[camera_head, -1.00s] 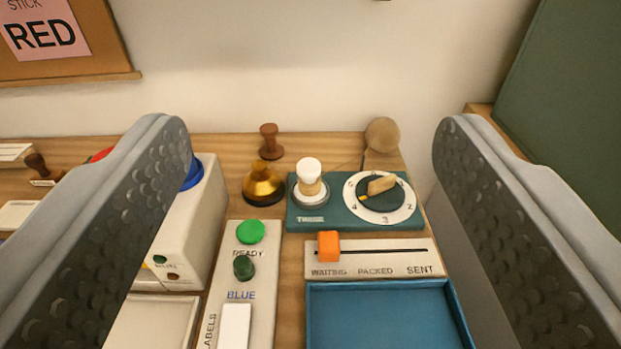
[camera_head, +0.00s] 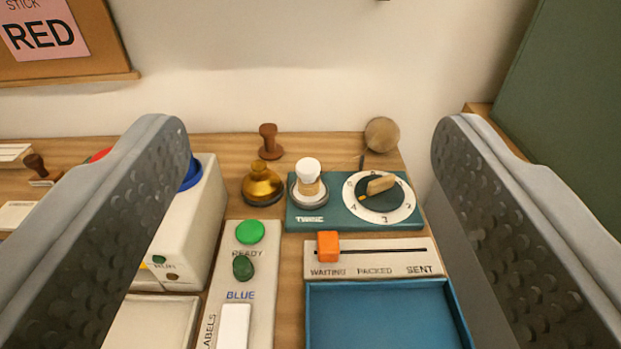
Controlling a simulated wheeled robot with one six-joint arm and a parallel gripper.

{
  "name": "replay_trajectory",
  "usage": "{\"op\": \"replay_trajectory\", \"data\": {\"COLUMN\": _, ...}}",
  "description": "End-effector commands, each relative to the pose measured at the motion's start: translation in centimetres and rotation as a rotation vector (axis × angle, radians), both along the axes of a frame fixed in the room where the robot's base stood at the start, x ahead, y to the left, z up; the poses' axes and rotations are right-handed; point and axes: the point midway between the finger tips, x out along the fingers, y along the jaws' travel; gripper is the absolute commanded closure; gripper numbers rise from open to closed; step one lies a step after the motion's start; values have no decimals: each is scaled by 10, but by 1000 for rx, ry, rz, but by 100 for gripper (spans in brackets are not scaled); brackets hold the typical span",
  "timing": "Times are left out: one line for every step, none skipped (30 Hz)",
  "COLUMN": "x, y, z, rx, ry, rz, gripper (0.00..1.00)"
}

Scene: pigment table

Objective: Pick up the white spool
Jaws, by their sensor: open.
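The white spool (camera_head: 308,170) stands upright at the left end of a teal twine unit (camera_head: 335,217). Its top is white, with a tan band below, and it rests on a round grey base. My gripper (camera_head: 310,140) is open, with one grey textured finger at each side of the view. The spool is between the two fingers in the picture, well apart from both. Nothing is held.
A numbered dial (camera_head: 380,197) sits right of the spool, and a brass bell-shaped piece (camera_head: 262,184) close at its left. A brown stamp (camera_head: 269,141) stands behind. In front are an orange slider (camera_head: 328,246), a blue tray (camera_head: 458,312) and a green button (camera_head: 250,232).

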Motion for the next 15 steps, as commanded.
{"op": "replay_trajectory", "data": {"x": 0, "y": 0, "z": 0, "rx": 0, "ry": 0, "rz": 0, "gripper": 29}}
{"op": "replay_trajectory", "data": {"x": 0, "y": 0, "z": 0, "rx": 0, "ry": 0, "rz": 0, "gripper": 29}}
{"op": "replay_trajectory", "data": {"x": 0, "y": 0, "z": 0, "rx": 0, "ry": 0, "rz": 0, "gripper": 29}}
{"op": "replay_trajectory", "data": {"x": 0, "y": 0, "z": 0, "rx": 0, "ry": 0, "rz": 0, "gripper": 29}}
{"op": "replay_trajectory", "data": {"x": 0, "y": 0, "z": 0, "rx": 0, "ry": 0, "rz": 0, "gripper": 29}}
{"op": "replay_trajectory", "data": {"x": 0, "y": 0, "z": 0, "rx": 0, "ry": 0, "rz": 0, "gripper": 29}}
{"op": "replay_trajectory", "data": {"x": 0, "y": 0, "z": 0, "rx": 0, "ry": 0, "rz": 0, "gripper": 29}}
{"op": "replay_trajectory", "data": {"x": 0, "y": 0, "z": 0, "rx": 0, "ry": 0, "rz": 0, "gripper": 29}}
{"op": "replay_trajectory", "data": {"x": 0, "y": 0, "z": 0, "rx": 0, "ry": 0, "rz": 0, "gripper": 37}}
{"op": "replay_trajectory", "data": {"x": 0, "y": 0, "z": 0, "rx": 1, "ry": 2, "rz": 0, "gripper": 40}}
{"op": "replay_trajectory", "data": {"x": 1, "y": 0, "z": 0, "rx": 2, "ry": 5, "rz": 0, "gripper": 40}}
{"op": "replay_trajectory", "data": {"x": 3, "y": 0, "z": 0, "rx": 4, "ry": 13, "rz": 0, "gripper": 40}}
{"op": "replay_trajectory", "data": {"x": 6, "y": 0, "z": -1, "rx": 7, "ry": 22, "rz": 0, "gripper": 40}}
{"op": "replay_trajectory", "data": {"x": 9, "y": 0, "z": -1, "rx": 10, "ry": 35, "rz": 0, "gripper": 40}}
{"op": "replay_trajectory", "data": {"x": 14, "y": 0, "z": -2, "rx": 16, "ry": 55, "rz": -1, "gripper": 40}}
